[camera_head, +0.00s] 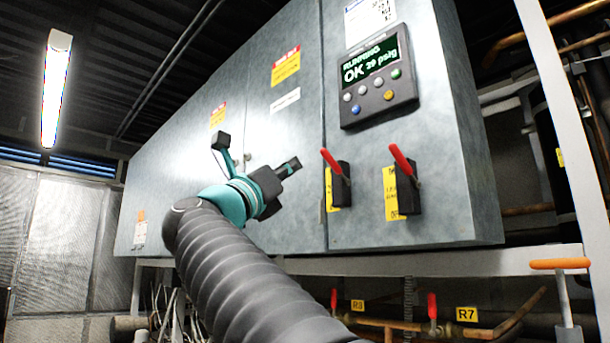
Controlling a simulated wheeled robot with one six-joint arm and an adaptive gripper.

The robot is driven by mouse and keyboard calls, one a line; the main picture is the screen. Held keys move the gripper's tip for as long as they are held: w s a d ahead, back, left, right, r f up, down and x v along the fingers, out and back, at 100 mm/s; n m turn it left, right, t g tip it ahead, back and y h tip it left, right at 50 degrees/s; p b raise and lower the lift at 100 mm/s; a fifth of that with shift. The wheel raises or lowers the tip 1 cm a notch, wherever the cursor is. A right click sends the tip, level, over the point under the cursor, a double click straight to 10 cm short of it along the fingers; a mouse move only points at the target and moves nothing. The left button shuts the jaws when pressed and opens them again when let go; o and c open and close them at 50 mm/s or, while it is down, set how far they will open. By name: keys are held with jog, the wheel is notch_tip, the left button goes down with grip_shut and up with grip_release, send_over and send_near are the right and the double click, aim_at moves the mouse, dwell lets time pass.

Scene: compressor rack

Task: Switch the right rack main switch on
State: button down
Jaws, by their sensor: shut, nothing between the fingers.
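Two main switches with red levers are on the front of the grey cabinet (290,215), below a display panel. The right switch (407,190) has a black body, with its red lever slanting up and to the left over a yellow label (390,205). The left switch (341,185) looks alike, with its red lever also slanting up-left. The small label text is not readable. My gripper (296,162) is shut and empty, left of the left switch and apart from both switches. Its tip points right and slightly up.
The display panel (378,78) reads "RUNNING OK 39 psig" and has several buttons. A white upright post (562,150) stands right of the cabinet. Pipes with red-handled valves (432,306) and an orange-handled valve (560,264) are below. Space in front of the switches looks clear.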

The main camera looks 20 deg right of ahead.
jog(key=shift+s+a+f, duration=0.1)
jog(key=shift+s+a, duration=0.15)
jog(key=shift+a, duration=0.2)
jog(key=shift+s+a+f, duration=0.1)
jog(key=shift+s+a, duration=0.1)
jog(key=shift+a, duration=0.2)
